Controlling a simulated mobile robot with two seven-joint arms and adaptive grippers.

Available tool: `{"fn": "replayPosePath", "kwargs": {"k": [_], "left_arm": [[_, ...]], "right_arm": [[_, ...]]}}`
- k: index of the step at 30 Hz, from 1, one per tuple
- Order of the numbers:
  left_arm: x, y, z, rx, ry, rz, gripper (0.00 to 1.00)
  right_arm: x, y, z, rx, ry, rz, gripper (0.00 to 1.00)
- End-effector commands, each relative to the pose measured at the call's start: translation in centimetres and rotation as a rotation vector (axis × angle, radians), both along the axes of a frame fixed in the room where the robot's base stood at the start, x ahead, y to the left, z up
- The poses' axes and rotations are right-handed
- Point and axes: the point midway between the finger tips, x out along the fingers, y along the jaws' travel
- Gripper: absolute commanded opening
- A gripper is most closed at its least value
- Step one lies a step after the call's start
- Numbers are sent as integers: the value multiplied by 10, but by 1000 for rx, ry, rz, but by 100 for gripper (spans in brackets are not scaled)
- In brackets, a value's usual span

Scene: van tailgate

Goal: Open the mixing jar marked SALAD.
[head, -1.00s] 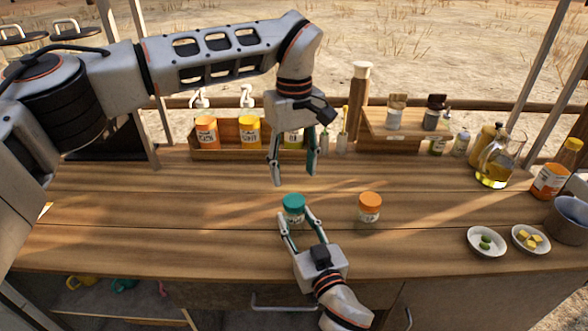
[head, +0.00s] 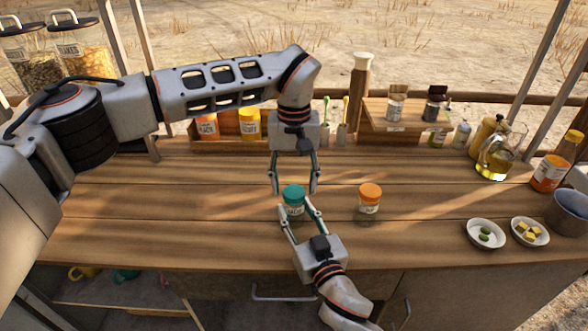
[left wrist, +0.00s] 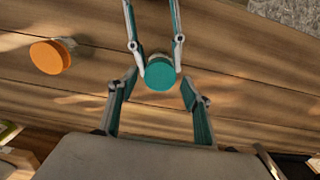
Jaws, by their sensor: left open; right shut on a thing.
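A small jar with a teal lid (head: 293,194) stands upright on the wooden counter; its label is too small to read. My right gripper (head: 299,214) is shut on this jar's body, from the near side. My left gripper (head: 295,189) is open, with its fingers pointing down around and just above the teal lid, not closed on it. In the left wrist view the teal lid (left wrist: 160,75) lies between and slightly beyond the open left fingers. A similar jar with an orange lid (head: 369,197) stands apart to the right. No SALAD marking is legible.
Two small white bowls (head: 485,234) (head: 544,238), an oil jug (head: 497,158) and an orange-labelled bottle (head: 552,168) stand at the right. A wooden rack with orange and yellow containers (head: 249,124) stands behind. The counter left of the teal jar is clear.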

Motion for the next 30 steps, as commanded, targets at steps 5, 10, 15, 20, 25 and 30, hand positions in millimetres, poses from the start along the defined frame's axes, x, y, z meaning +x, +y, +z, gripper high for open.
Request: {"fn": "replayPosePath", "kwargs": {"k": [5,10,15,20,25,30], "left_arm": [[0,0,-11,-1,0,0,49],[0,0,-12,-1,-1,1,49],[0,0,-12,0,0,1,33],[0,0,-12,0,0,1,9],[0,0,-12,0,0,23,9],[0,0,-12,1,0,223,9]], "right_arm": [[0,0,0,0,1,0,0],[0,0,0,0,1,0,0],[0,0,0,0,1,0,0],[0,0,0,0,1,0,0],[0,0,0,0,1,0,0],[0,0,0,0,1,0,0]]}}
